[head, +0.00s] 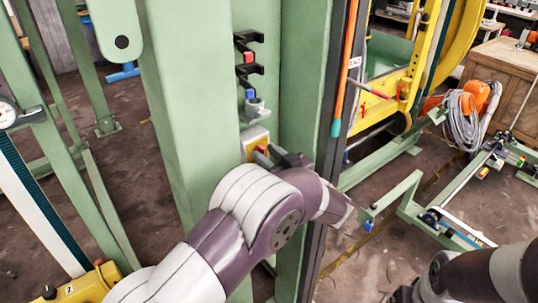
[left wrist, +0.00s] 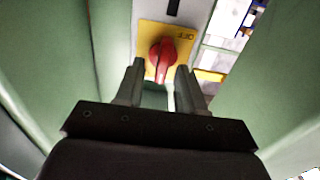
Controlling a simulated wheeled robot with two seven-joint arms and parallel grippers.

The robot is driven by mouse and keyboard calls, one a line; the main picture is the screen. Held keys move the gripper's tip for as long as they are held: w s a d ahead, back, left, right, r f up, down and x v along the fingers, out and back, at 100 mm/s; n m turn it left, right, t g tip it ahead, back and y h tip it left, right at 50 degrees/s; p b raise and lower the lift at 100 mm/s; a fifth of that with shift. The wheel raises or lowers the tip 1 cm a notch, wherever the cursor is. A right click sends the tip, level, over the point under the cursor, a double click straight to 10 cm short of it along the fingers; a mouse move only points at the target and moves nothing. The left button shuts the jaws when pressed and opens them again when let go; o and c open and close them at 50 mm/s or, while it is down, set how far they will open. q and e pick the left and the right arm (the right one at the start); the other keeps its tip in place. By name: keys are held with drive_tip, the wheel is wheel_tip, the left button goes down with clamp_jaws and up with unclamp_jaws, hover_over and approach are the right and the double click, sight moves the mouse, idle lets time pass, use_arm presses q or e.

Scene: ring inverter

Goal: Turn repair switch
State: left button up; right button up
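The repair switch is a red rotary knob (left wrist: 160,60) on a yellow plate (left wrist: 183,38), fixed to a grey box in a green column. In the head view the yellow plate (head: 256,139) shows just above my left wrist, and the arm partly hides the switch. My left gripper (left wrist: 160,75) is open, with one finger to each side of the knob's lower part. I cannot tell whether the fingers touch it. In the head view the left gripper (head: 272,156) is mostly hidden behind its own arm. My right arm shows at the lower right; its gripper is not in view.
Green column walls (head: 180,110) stand close on both sides of the switch. Above it are a blue button (head: 250,94), a red button (head: 248,57) and black brackets. A yellow wheel frame (head: 430,50) and coiled hose (head: 466,115) are at the right.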

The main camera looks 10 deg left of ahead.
use_arm(q)
clamp_jaws()
drive_tip(key=shift+s+a+f+n+b, duration=0.15)
drive_tip(key=shift+s+f+n+b, duration=0.1)
drive_tip(key=shift+n+b, duration=3)
drive_tip(key=shift+s+a+f+n+b, duration=0.1)
drive_tip(key=shift+f+n+b, duration=0.1)
drive_tip(key=shift+n+b, duration=3.05)
drive_tip(key=shift+s+a+f+n+b, duration=0.15)
drive_tip(key=shift+s+f+n+b, duration=0.1)
drive_tip(key=shift+n+b, duration=2.95)
drive_tip(key=shift+m+b, duration=0.6)
drive_tip(key=shift+b, duration=0.15)
unclamp_jaws()
drive_tip(key=shift+r, duration=0.1)
